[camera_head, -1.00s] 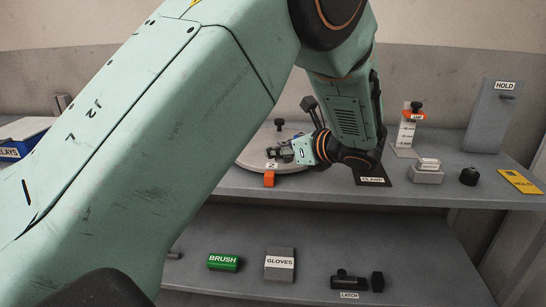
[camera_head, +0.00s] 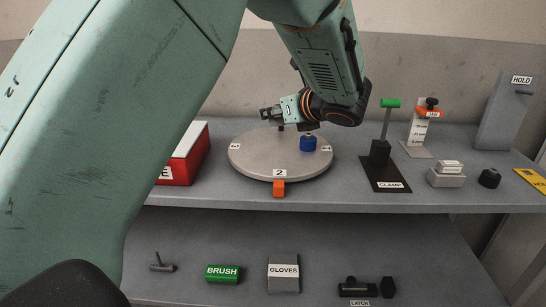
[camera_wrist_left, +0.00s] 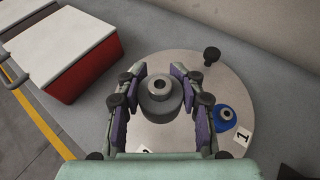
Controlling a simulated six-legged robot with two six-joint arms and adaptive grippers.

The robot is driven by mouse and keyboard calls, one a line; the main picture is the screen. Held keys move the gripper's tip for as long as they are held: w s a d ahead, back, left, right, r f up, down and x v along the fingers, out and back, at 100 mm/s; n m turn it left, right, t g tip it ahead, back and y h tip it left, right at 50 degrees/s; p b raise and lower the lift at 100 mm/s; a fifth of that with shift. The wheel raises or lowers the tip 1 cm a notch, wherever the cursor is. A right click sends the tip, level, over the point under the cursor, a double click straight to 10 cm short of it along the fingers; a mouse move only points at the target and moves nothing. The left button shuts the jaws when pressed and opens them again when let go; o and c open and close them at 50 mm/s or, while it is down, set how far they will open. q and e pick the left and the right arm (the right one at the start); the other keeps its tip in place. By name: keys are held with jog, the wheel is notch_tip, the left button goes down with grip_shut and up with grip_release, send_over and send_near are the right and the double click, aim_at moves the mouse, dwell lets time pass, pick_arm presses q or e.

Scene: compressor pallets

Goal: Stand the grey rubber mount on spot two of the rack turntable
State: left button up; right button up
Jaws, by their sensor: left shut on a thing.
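My left gripper (camera_head: 268,113) is above the back of the round grey rack turntable (camera_head: 262,165). In the left wrist view its fingers are closed around the grey rubber mount (camera_wrist_left: 160,96), a round piece with a hole in its top. The mount looks upright and hides the turntable under it; in the head view I cannot make it out clearly. The label for spot two (camera_head: 280,172) is at the turntable's front edge, above an orange marker (camera_head: 279,188). A blue mount (camera_head: 308,144) stands on the turntable's right side, by label 1 (camera_wrist_left: 243,137). My right gripper is not in view.
A black knob (camera_wrist_left: 211,54) stands at the turntable's rim. A red box (camera_head: 178,170) is close on the left. The clamp (camera_head: 380,152) with its green handle stands right of the turntable. The lower shelf holds a green brush block (camera_head: 223,274) and a gloves box (camera_head: 283,275).

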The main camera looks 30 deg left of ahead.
pick_arm(q)
jog(key=b, duration=0.2)
send_over(277, 159)
jog(key=f, duration=0.4)
jog(key=shift+d+f, duration=0.2)
jog(key=shift+a+f, duration=0.15)
jog(key=shift+f, duration=0.2)
notch_tip(277, 159, down, 5)
jog(key=shift+r+b, duration=0.15)
jog(key=shift+b, duration=0.6)
jog(key=shift+a, duration=0.1)
jog(key=o, duration=1.2)
